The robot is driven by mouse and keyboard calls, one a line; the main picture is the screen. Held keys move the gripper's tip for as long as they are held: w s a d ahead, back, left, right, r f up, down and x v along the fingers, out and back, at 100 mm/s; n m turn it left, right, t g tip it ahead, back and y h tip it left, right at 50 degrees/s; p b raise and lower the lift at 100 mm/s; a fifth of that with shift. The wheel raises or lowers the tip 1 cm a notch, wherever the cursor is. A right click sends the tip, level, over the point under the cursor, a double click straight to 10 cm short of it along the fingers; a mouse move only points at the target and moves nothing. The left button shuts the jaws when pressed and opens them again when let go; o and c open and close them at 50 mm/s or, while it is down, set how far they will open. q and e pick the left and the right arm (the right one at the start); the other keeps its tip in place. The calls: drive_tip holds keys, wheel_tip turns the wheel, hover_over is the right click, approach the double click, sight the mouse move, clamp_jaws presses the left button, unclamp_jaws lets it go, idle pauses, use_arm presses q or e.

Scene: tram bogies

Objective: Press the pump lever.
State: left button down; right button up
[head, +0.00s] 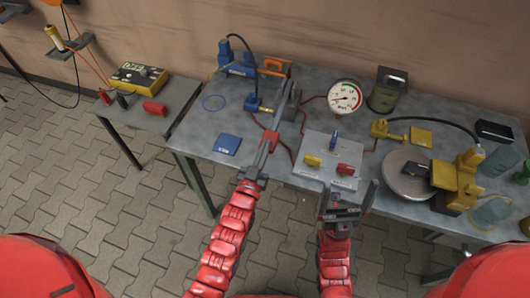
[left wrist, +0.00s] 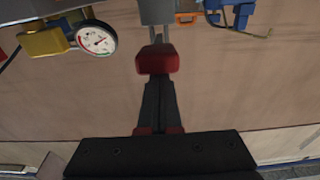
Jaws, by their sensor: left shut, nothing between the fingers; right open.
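The pump lever (head: 281,112) is a long grey bar that slants up and away from my left gripper, with a red grip at its near end. In the left wrist view the red grip (left wrist: 158,60) lies right at the tips of my left gripper (left wrist: 159,82). In the head view my left gripper (head: 265,153) is shut and empty, its fingers pointing along the lever. I cannot tell whether they touch the grip. My right gripper (head: 347,196) is open and empty, in front of the grey valve panel.
The valve panel (head: 315,175) bears yellow, red and blue handles. A white dial gauge (head: 345,96) stands behind it. A blue tool (head: 238,62) and a green can (head: 388,91) are at the back. A yellow unit (head: 459,178) is at right. A blue pad (head: 227,145) lies left of the lever.

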use_arm(q)
drive_tip(key=r+b+v, duration=0.1)
drive_tip(key=b+v, duration=0.1)
drive_tip(key=v, duration=0.8)
drive_tip(key=shift+s+b, duration=0.25)
drive_tip(key=shift+b, duration=0.15)
drive_tip(key=shift+r, duration=0.15)
idle(0.4)
